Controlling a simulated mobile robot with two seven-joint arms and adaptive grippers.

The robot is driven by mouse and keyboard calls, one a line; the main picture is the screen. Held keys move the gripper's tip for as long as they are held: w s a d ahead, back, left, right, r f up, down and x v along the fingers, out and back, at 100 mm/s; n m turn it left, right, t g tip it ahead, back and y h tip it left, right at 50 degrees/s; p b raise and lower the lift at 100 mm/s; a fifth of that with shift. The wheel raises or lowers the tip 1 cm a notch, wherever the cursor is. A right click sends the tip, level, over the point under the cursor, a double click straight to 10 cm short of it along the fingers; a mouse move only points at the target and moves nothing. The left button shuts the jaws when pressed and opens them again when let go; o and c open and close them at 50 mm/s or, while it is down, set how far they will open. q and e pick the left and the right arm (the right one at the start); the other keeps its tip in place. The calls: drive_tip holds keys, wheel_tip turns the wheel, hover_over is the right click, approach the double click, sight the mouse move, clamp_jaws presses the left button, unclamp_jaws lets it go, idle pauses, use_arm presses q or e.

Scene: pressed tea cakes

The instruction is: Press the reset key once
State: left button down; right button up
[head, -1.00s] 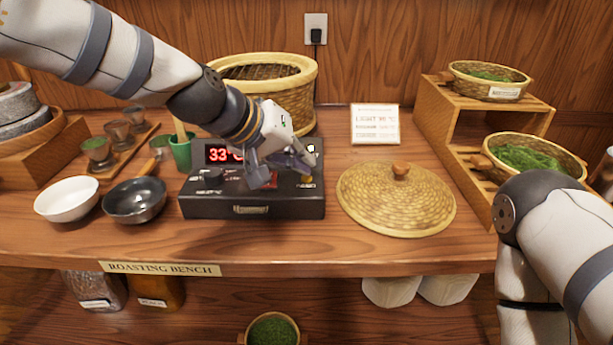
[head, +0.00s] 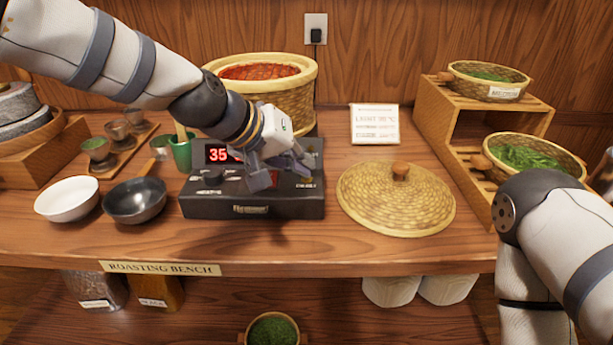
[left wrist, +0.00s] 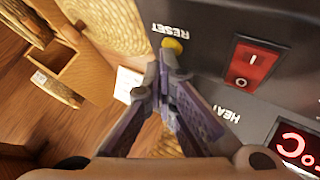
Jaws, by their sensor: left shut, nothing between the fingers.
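The black control box (head: 250,208) sits on the bench with a red lit display (head: 217,155). In the left wrist view the yellow reset key (left wrist: 172,46) is beside the printed word RESET. My left gripper (head: 284,172) is shut and empty over the right part of the box. In the left wrist view its fingertips (left wrist: 167,66) are right next to the reset key; I cannot tell whether they touch it. In the head view the gripper hides the key. My right arm is at the lower right, its gripper out of view.
A red rocker switch (left wrist: 250,63) is close to the reset key. A woven basket (head: 290,98) with a red-glowing inside stands behind the box. A woven lid (head: 395,205) lies to the right, and a black bowl (head: 134,201) to the left.

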use_arm(q)
drive_tip(key=shift+r, duration=0.75)
use_arm(e)
drive_tip(key=shift+w+r, duration=0.35)
use_arm(q)
wheel_tip(320, 180, up, 3)
drive_tip(key=shift+f+p, duration=0.1)
drive_tip(key=shift+p, duration=0.45)
drive_tip(key=shift+r, duration=1.15)
use_arm(e)
drive_tip(key=shift+w+r+t, duration=0.5)
drive_tip(key=shift+w+r, duration=0.25)
drive_tip(key=shift+w, duration=0.05)
use_arm(q)
drive_tip(key=shift+f, duration=0.1)
